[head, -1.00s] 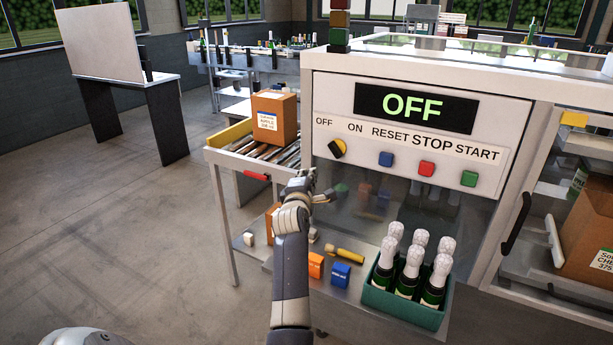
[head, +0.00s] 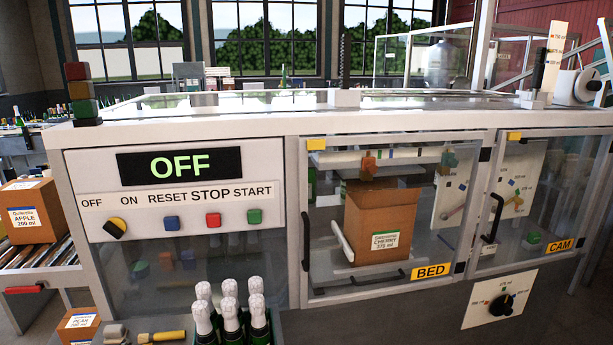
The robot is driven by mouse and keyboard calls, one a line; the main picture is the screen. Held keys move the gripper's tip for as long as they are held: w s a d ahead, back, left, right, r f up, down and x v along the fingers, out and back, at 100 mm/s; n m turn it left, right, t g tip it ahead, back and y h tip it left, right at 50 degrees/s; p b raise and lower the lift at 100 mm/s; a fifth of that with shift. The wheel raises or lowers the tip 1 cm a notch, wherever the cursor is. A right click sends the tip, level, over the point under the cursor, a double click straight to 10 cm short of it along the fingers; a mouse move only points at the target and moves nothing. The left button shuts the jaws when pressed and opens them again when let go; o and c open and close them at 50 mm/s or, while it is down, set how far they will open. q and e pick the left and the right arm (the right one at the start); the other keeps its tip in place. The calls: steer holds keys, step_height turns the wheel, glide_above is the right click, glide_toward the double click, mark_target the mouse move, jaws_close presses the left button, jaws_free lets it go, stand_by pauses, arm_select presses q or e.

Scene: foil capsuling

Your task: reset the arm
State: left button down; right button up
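Neither of my grippers shows in the head view now. The machine's control panel (head: 135,222) is at the left, with a lit display (head: 165,166) reading OFF. Below it are a black and yellow rotary switch (head: 115,228) under the OFF and ON labels, a blue RESET button (head: 171,223), a red STOP button (head: 213,219) and a green START button (head: 254,216).
A glazed door marked BED (head: 431,271) encloses an open cherry carton (head: 378,225). A CAM door (head: 560,246) and a dial (head: 506,301) are at right. Foil-topped bottles (head: 230,310) stand below the panel. An apple carton (head: 33,215) sits on rollers at left.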

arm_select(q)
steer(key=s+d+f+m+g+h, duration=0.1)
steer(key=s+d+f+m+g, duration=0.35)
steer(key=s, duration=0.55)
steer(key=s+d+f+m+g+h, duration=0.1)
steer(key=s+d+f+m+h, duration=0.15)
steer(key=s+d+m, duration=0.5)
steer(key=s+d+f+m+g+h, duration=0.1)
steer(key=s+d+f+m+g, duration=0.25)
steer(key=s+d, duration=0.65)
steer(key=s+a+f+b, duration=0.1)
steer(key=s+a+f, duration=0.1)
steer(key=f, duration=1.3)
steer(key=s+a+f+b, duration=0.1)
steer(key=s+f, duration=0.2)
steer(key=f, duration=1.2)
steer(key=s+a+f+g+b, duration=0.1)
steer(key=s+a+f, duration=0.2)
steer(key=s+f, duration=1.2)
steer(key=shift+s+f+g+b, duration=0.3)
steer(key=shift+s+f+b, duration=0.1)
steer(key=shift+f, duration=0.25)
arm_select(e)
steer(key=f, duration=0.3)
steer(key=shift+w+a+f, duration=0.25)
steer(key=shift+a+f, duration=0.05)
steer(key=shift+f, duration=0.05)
